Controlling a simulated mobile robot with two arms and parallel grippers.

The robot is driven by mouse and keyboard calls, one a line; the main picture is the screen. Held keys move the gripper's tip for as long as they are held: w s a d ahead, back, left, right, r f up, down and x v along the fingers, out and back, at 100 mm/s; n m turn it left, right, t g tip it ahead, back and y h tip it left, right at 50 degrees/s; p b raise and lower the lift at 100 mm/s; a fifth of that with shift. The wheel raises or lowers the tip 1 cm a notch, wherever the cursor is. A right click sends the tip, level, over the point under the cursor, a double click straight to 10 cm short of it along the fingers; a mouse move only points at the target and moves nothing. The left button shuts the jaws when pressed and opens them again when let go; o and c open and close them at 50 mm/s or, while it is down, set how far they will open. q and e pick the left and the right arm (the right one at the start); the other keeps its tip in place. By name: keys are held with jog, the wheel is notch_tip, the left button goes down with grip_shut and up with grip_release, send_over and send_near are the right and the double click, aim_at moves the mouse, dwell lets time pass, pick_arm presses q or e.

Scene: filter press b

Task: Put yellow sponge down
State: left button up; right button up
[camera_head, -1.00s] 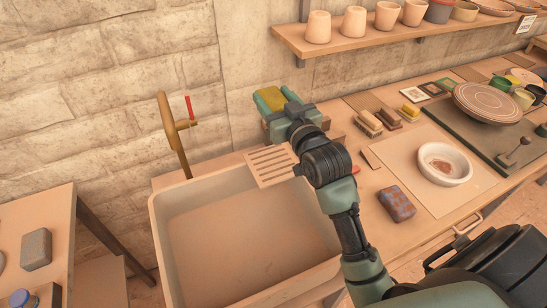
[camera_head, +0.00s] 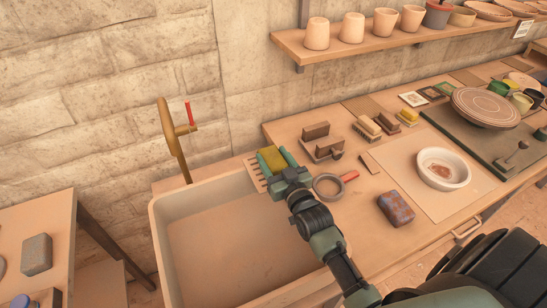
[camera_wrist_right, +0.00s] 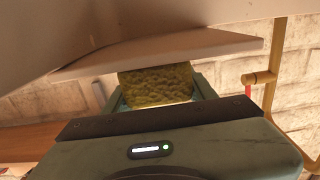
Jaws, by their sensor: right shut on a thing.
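The yellow sponge (camera_head: 271,158) is between the fingers of my right gripper (camera_head: 276,161), at the back right corner of the sink. In the right wrist view the sponge (camera_wrist_right: 157,86) fills the gap between the fingers, and the pale edge of a board-like surface (camera_wrist_right: 190,52) meets or nearly meets it. The slatted rack (camera_head: 254,172) at the sink's corner lies under the gripper and is partly hidden by it. I cannot tell for sure whether the sponge touches the rack. My left gripper is out of view.
The sink basin (camera_head: 160,235) is empty. A brass tap (camera_head: 173,140) with a red lever stands behind it. To the right are wooden blocks (camera_head: 322,143), a ring with a red handle (camera_head: 328,188), brushes (camera_head: 367,129), a mottled block (camera_head: 396,208) and a white bowl (camera_head: 443,168).

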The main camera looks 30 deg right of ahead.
jog(key=shift+f, duration=0.15)
jog(key=o, duration=1.3)
jog(key=shift+o, duration=0.2)
jog(key=s+b, duration=0.2)
jog(key=s, duration=1)
jog(key=shift+a, duration=0.3)
